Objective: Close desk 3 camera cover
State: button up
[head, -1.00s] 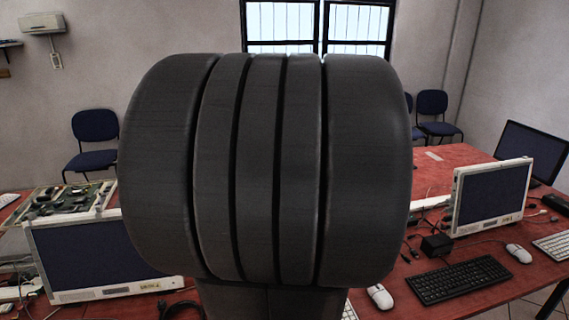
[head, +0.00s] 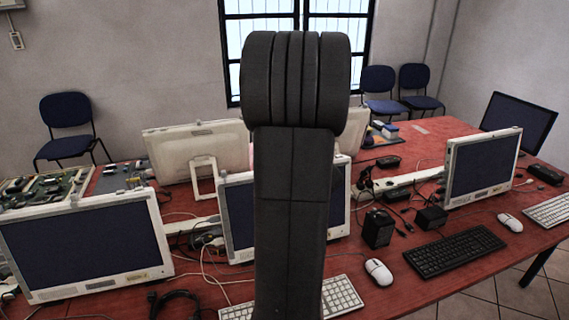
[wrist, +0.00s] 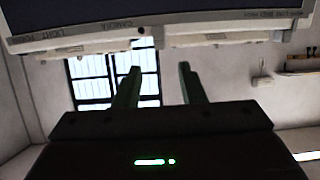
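In the wrist view, the lower edge of a monitor (wrist: 200,22) with a pale bezel crosses the top of the picture. Its bezel carries small lettering that seems to read "LIGHT" and "CAMERA" (wrist: 116,23). A small round dark spot (wrist: 141,30) sits beside the lettering; I cannot tell whether it is the camera or its cover, or how the cover stands. My gripper (wrist: 159,76) points toward that edge with its two fingers apart and nothing seen between them. In the head view my arm hides the gripper. I cannot tell which monitor is desk 3's.
In the head view, red desks hold a left monitor (head: 85,245), a middle monitor (head: 238,215) partly behind my arm, and a right monitor (head: 483,168). A black keyboard (head: 455,250), a white mouse (head: 379,271) and loose cables lie around. Blue chairs (head: 68,112) stand behind.

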jog(key=x, duration=0.7)
jog(key=shift+w+a+f+p, duration=0.1)
jog(key=shift+w+f+p, duration=0.05)
jog(key=shift+w+p, duration=0.2)
jog(key=shift+c, duration=0.3)
grip_shut()
